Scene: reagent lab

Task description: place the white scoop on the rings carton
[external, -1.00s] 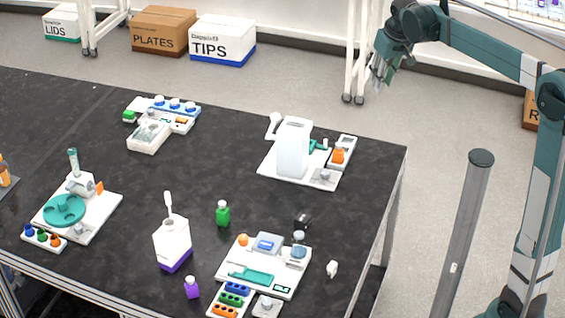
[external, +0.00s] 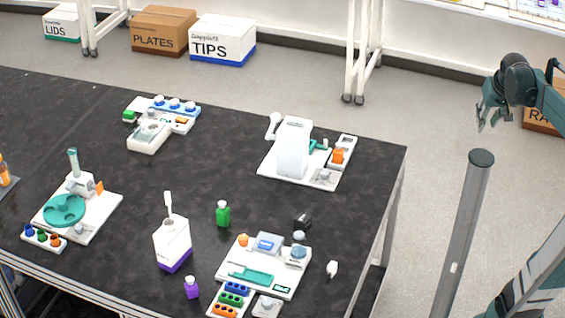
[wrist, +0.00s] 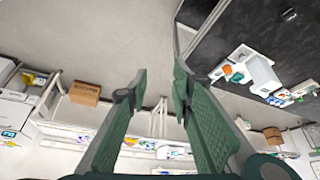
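My gripper (external: 486,118) is high in the air at the right, beyond the table's right edge. In the wrist view its two green fingers (wrist: 160,78) stand apart with nothing between them. I cannot surely tell which thing is the white scoop. A white paddle-shaped piece (external: 168,204) sticks up from a white container with a purple base (external: 173,243). A small white piece (external: 332,268) lies near the table's right front. I see no carton that reads rings; a brown carton (external: 541,121) at the far right, partly hidden by my arm, shows only "RA".
The black table (external: 110,110) holds a white balance-like device (external: 293,148), a tray with a teal piece (external: 252,277), a green bottle (external: 223,214) and a purple bottle (external: 191,288). LIDS (external: 62,24), PLATES (external: 160,31) and TIPS (external: 222,41) cartons stand on the floor. A grey post (external: 466,235) rises at the right.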

